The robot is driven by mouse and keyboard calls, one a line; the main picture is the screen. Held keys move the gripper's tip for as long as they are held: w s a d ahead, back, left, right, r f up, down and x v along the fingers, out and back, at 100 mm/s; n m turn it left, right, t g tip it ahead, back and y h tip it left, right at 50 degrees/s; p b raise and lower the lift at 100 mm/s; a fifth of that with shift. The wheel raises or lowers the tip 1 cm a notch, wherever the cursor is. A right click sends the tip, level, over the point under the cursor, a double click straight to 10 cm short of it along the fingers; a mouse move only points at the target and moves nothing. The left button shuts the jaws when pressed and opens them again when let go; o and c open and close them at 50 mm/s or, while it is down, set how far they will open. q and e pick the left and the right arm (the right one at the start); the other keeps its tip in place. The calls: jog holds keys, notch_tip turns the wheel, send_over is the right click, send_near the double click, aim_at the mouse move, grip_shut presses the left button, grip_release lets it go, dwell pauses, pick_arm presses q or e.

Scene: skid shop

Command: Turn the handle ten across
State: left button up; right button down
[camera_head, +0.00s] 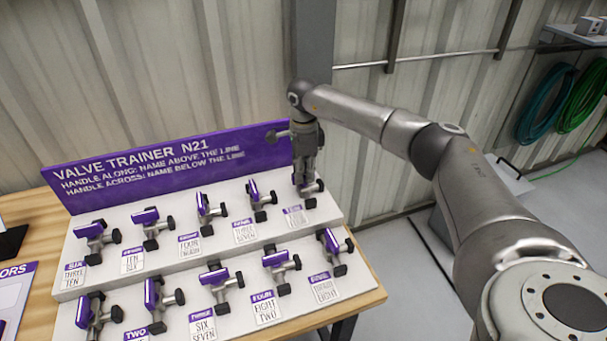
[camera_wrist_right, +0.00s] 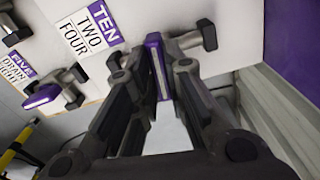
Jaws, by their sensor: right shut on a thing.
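The valve trainer (camera_head: 165,165) is a white two-step panel with a purple backboard, carrying two rows of small valves with purple handles. Valve ten (camera_head: 310,188) is at the right end of the upper row, above a label (camera_head: 296,215). The wrist view shows this label (camera_wrist_right: 90,30) reading TEN, with TWO and FOUR below. My right gripper (camera_head: 304,178) reaches down onto this valve and hides its handle in the head view. In the wrist view the purple handle ten (camera_wrist_right: 157,65) is between the fingers, which are shut on it. It appears to lie crosswise to the valve's pipe (camera_wrist_right: 192,42).
The neighbouring upper valve (camera_head: 262,198) stands just left of my gripper. Valve five (camera_head: 332,250) is below right, and its handle (camera_wrist_right: 42,96) shows in the wrist view. A corrugated wall with a grey post (camera_head: 312,45) rises behind. Hoses (camera_head: 548,105) hang at the right.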

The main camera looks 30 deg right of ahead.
jog(key=shift+n, duration=0.8)
jog(key=c, duration=1.5)
grip_release()
jog(key=shift+r, duration=0.1)
notch_tip(320, 180, up, 12)
jog(key=shift+f, duration=0.1)
